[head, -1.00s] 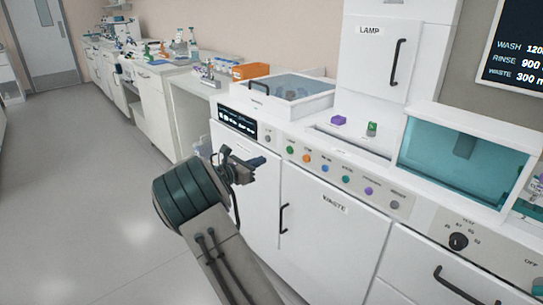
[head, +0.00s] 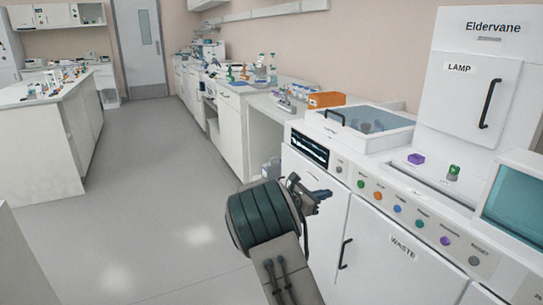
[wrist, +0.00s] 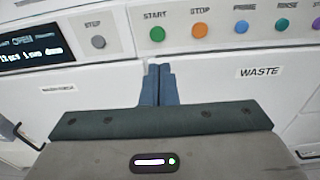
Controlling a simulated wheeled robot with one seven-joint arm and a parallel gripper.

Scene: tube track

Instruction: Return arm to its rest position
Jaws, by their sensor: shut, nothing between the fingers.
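My gripper (head: 322,194) is in front of the white machine (head: 372,232), at the height of the top of its lower doors. In the wrist view my gripper (wrist: 160,70) shows its two blue fingers side by side, closed together with nothing between them. They point at the machine front, below the row of buttons. I cannot tell the exact gap to the panel. My arm comes up from the bottom of the head view.
The machine has coloured buttons (head: 398,208), a WASTE door with a black handle (head: 345,253), a clear-lidded basin (head: 362,128) and a LAMP cabinet (head: 468,90). Open floor (head: 150,200) lies left.

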